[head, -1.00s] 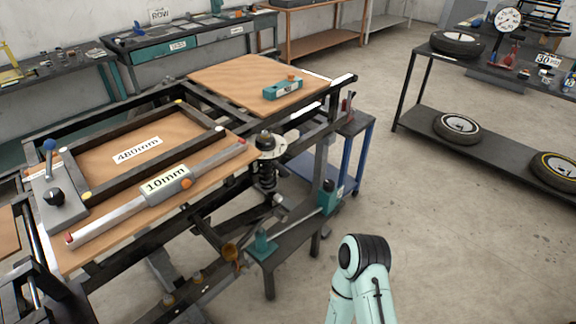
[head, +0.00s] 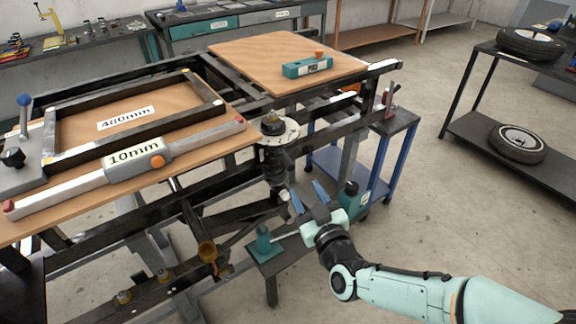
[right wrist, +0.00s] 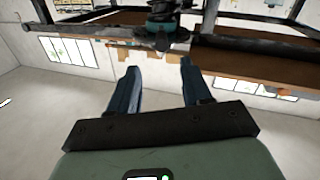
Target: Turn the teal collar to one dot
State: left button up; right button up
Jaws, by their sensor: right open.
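The spring unit (head: 277,165), a black coil under a pale round plate (head: 280,131), hangs at the right end of the dark frame. In the right wrist view, a dark round part with a teal band (right wrist: 163,20) shows at the top, beyond my fingers; it may be the collar, but its dots cannot be read. I cannot pick out the collar in the head view. My right gripper (head: 308,193) is open and empty, just right of and below the spring. Its two blue fingers also show in the right wrist view (right wrist: 158,78), apart from the teal part. My left gripper is not in view.
Teal-topped fittings (head: 264,241) stand on a low dark bench (head: 270,262) below the spring. A blue-legged cart (head: 396,150) is behind my gripper. Floor to the right is open.

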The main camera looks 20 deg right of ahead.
aim_at(291, 169)
jog(key=w, duration=0.4)
jog(key=w+a, duration=0.1)
jog(key=w, duration=0.7)
jog(key=shift+w+a+f, duration=0.1)
jog(key=shift+w+a, duration=0.05)
jog(key=shift+w, duration=0.05)
grip_shut()
